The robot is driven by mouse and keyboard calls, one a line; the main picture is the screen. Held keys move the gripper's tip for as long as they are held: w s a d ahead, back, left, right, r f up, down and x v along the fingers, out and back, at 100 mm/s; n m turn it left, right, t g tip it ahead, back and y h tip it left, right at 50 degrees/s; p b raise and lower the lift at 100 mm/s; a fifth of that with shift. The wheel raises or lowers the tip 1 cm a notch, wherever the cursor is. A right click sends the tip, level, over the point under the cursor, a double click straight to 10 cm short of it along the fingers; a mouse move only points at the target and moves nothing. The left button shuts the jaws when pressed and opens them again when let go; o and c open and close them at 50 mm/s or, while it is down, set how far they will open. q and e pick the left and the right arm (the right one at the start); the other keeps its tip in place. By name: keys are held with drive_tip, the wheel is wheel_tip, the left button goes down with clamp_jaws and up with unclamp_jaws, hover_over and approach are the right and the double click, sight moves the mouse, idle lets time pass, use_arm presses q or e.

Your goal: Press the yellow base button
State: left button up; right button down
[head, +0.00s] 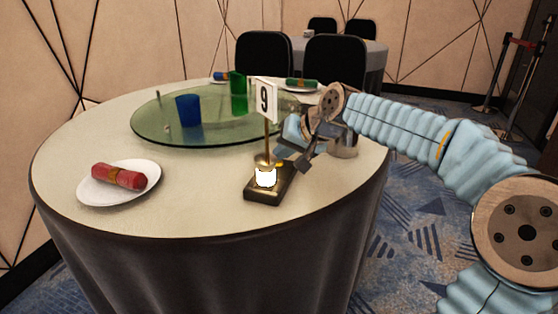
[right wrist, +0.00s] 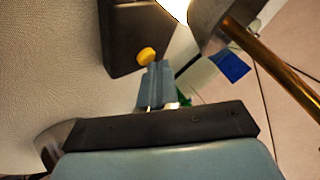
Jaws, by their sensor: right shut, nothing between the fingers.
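The yellow button (right wrist: 147,55) sits on the dark base (right wrist: 122,25) of a table lamp in the right wrist view. In the head view the base (head: 256,193) stands near the table's front right, with a glowing lamp (head: 265,177), a brass pole and a "9" sign (head: 265,99). My right gripper (head: 282,154) is shut and empty, just behind and right of the lamp. In the right wrist view its fingertips (right wrist: 156,68) appear right beside the button; I cannot tell whether they touch it. My left gripper is out of view.
The round table (head: 190,214) carries a glass turntable (head: 160,125) with a blue cup (head: 189,110) and a green cup (head: 238,92). A plate (head: 94,192) with a red napkin (head: 119,177) lies at left. Chairs (head: 264,52) stand behind.

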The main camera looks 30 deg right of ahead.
sight(283, 165)
drive_tip(key=shift+r, duration=0.4)
drive_tip(key=shift+r+p, duration=0.15)
drive_tip(key=shift+p, duration=0.2)
wheel_tip(283, 165, up, 6)
drive_tip(key=p, duration=0.4)
drive_tip(key=shift+p, duration=0.4)
